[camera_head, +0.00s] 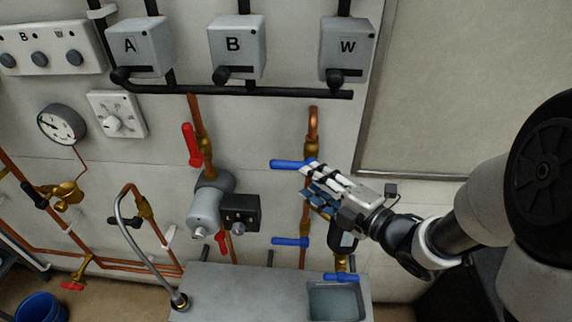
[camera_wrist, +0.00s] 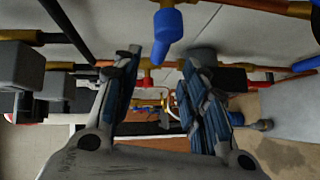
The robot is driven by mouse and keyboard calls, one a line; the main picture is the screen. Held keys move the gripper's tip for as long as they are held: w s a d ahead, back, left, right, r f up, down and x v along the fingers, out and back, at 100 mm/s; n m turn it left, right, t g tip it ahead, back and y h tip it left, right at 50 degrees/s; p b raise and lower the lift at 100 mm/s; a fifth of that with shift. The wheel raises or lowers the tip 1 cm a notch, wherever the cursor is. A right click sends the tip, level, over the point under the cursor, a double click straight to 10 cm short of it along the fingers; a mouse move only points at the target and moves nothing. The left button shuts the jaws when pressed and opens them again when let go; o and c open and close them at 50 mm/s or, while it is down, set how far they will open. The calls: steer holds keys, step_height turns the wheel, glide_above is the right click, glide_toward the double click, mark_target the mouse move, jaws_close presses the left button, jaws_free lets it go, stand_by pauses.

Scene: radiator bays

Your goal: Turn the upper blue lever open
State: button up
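The upper blue lever (camera_head: 288,164) lies level, sticking out to the left of the vertical copper pipe (camera_head: 307,220). My gripper (camera_head: 306,181) is just right of and below it, and one finger overlaps the lever's right end in the head view. In the wrist view a blue lever (camera_wrist: 167,38), seemingly the upper one, points toward the camera near the gap between the fingertips. The fingers of my gripper (camera_wrist: 161,65) are apart with nothing between the pads. I cannot tell whether a finger touches the lever. My gripper hides part of the pipe.
A lower blue lever (camera_head: 290,241) and another blue lever (camera_head: 341,277) sit below, near the sink (camera_head: 335,300). A red lever (camera_head: 192,145) and a grey valve body (camera_head: 206,205) are to the left. Boxes A, B and W (camera_head: 344,50) hang above.

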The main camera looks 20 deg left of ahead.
mark_target(290, 168)
steer(key=x, duration=1)
steer(key=shift+b, duration=0.3)
jaws_close()
